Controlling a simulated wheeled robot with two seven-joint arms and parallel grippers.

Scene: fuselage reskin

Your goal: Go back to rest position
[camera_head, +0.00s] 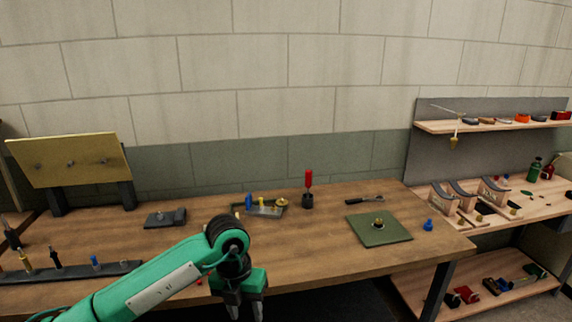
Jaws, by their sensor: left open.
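My left arm comes in from the lower left in green and black. My left gripper (245,307) points down near the front edge of the wooden workbench (310,242). Its two dark fingers are apart, with nothing seen between them; the tips reach the bottom of the picture. My right gripper is not in view.
On the bench are a green mat (372,235) with a small brass part, a blue piece (428,225), a red-handled tool (308,185) in a dark cup, a small tray (262,210) and a tool rack (75,271). A yellowish panel (70,155) stands at left. Shelves (490,125) stand at right.

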